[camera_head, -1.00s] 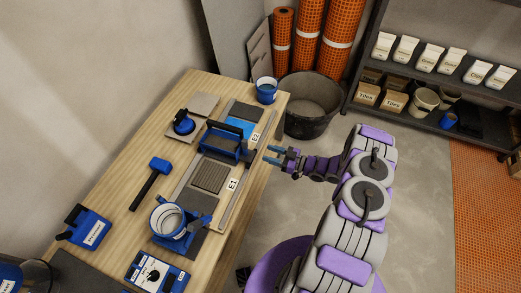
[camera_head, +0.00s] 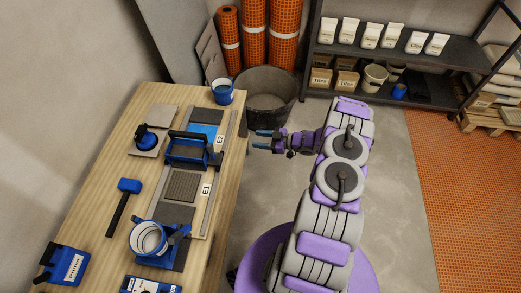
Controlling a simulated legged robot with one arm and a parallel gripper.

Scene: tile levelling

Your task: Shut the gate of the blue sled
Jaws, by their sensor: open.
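A blue sled-like frame with a dark top bar (camera_head: 187,150) stands across the rails of the tile strip, beside the label E2. A second blue piece (camera_head: 158,245) at the near end of the strip carries a round blue-and-white cup and a side lever. I cannot tell for sure which is the named sled, or whether a gate on either is open or shut. My gripper (camera_head: 262,140) is open and empty, just off the right edge of the table. It is to the right of the blue frame and apart from it.
The wooden table (camera_head: 105,170) also holds a mallet (camera_head: 122,205), a suction-cup tool (camera_head: 146,137), a blue cup (camera_head: 222,92) and a blue Primer box (camera_head: 62,266). A dark tub (camera_head: 268,95) stands behind the table.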

